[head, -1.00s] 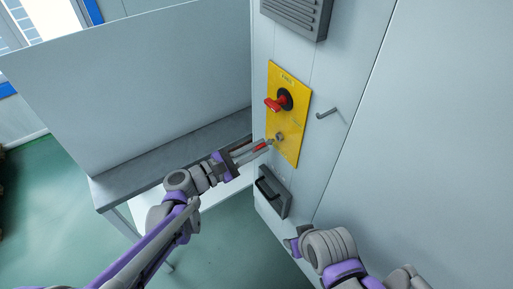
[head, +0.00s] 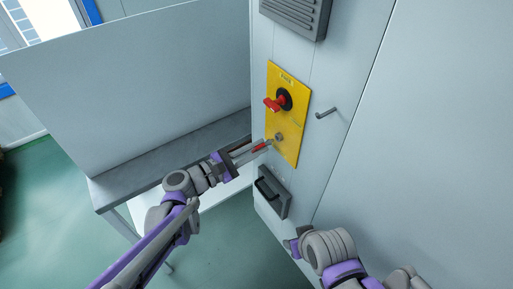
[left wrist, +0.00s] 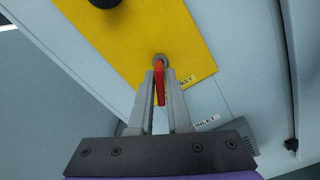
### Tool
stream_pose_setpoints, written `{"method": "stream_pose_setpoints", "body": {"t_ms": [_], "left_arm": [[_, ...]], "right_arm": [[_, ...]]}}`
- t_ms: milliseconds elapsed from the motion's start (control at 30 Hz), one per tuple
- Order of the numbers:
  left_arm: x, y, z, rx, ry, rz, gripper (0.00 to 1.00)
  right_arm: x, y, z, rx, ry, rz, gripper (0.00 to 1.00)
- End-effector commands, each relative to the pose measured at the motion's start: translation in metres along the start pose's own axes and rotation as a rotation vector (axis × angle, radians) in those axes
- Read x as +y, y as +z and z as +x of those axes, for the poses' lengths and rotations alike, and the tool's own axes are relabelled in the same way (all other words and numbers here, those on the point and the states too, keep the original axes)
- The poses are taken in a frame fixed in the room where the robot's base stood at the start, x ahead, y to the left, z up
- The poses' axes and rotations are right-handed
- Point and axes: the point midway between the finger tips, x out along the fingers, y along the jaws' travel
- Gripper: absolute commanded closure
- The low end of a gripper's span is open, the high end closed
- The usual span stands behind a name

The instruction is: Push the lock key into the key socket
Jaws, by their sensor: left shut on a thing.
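The key socket (head: 279,137) is a round grey metal fitting low on the yellow plate (head: 296,99); it also shows in the left wrist view (left wrist: 160,58). My left gripper (head: 266,145) is shut on the red lock key (left wrist: 159,84), whose red body shows between the fingers. The key's front end is at the socket in the left wrist view; I cannot tell whether it is inside or just in front. My right gripper (head: 291,243) shows only partly near the bottom, low beside the cabinet, and its fingers cannot be made out.
A red rotary handle (head: 274,104) on a black disc sits above the socket. A grey hook-like handle (head: 326,113) sticks out to the right. A black-handled box (head: 270,190) is below the plate. A grey bench (head: 150,163) stands at left.

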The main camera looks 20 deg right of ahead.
Motion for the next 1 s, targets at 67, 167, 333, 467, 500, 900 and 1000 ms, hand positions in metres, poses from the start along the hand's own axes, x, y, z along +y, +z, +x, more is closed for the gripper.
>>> {"method": "stream_pose_setpoints", "body": {"t_ms": [67,167,333,467,500,900,1000], "left_arm": [[0.0,0.0,0.0,0.0,0.0,0.0,1.0],[0.0,0.0,0.0,0.0,0.0,0.0,1.0],[0.0,0.0,0.0,0.0,0.0,0.0,1.0],[0.0,0.0,0.001,0.0,0.0,0.0,1.0],[0.0,0.0,0.001,0.0,0.0,0.0,1.0],[0.0,0.0,0.009,-0.001,0.0,0.0,1.0],[0.0,0.0,0.012,-0.001,0.0,0.0,1.0]], "right_arm": [[0.0,0.0,0.0,0.0,0.0,0.0,0.5],[0.0,0.001,0.001,0.0,0.0,0.0,0.5],[0.0,0.001,0.001,0.0,0.0,0.0,0.5],[0.0,0.001,0.001,0.0,0.0,0.0,0.5],[0.0,0.001,0.001,0.0,0.0,0.0,0.5],[0.0,0.001,0.002,-0.001,0.0,0.0,0.5],[0.0,0.001,0.002,-0.001,0.0,0.0,0.5]]}}
